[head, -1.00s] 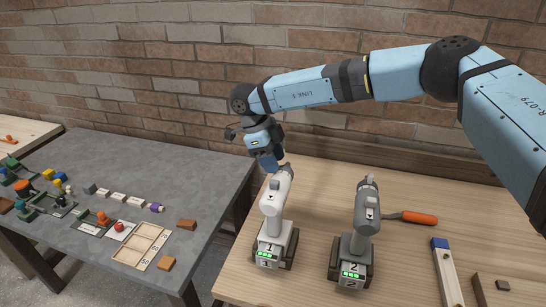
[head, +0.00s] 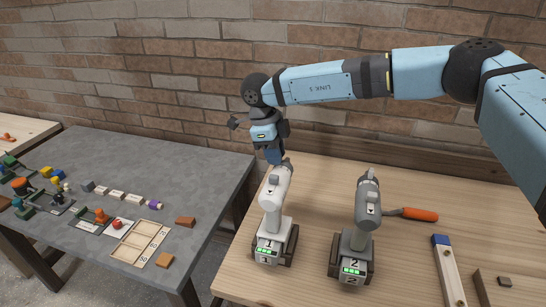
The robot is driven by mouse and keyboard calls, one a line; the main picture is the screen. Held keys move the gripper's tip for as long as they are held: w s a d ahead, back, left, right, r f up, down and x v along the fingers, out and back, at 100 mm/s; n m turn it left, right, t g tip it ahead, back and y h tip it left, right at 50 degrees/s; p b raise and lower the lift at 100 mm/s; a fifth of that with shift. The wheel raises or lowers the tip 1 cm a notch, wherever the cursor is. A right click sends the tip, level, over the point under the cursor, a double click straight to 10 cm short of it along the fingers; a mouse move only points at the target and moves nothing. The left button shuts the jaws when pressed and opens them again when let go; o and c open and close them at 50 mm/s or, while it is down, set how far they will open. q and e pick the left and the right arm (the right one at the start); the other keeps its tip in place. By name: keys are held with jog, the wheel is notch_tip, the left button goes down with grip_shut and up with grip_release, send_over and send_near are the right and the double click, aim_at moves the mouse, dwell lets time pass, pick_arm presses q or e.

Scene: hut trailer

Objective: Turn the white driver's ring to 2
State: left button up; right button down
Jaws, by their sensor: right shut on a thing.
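The white driver (head: 273,200) stands upright on the wooden bench, its base marked 1 with green lights. My right gripper (head: 274,158) is at the top front end of the white driver and is shut on its ring. The fingers mostly hide the ring, and the number it is set to cannot be read. A grey driver (head: 367,205), its base marked 2, stands to the right, apart from the gripper. My left gripper is not in view.
A blue-ended wooden bar (head: 450,272) lies at the right of the bench (head: 315,185). A grey table (head: 190,150) at left holds a wooden tray (head: 119,246) and small parts. A brick wall is behind.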

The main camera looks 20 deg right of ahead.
jog(key=d+t+y+b, duration=0.1)
jog(key=y+b, duration=0.1)
jog(key=b, duration=0.1)
jog(key=s+d+t+y+b, duration=0.1)
jog(key=b, duration=0.1)
jog(key=shift+t+y+b, duration=0.3)
jog(key=shift+y+b, duration=0.1)
jog(key=shift+s+d+r+t+y+b, duration=0.15)
jog(key=shift+s+t+y+b, duration=0.25)
jog(key=shift+b, duration=0.55)
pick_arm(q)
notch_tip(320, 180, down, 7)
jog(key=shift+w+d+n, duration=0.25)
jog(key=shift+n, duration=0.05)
pick_arm(e)
jog(key=shift+w+y, duration=0.1)
jog(key=shift+y, duration=0.2)
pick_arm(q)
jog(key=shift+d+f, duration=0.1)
pick_arm(e)
jog(key=shift+r, duration=0.1)
jog(key=c, duration=1.1)
grip_release()
jog(key=shift+o, duration=0.2)
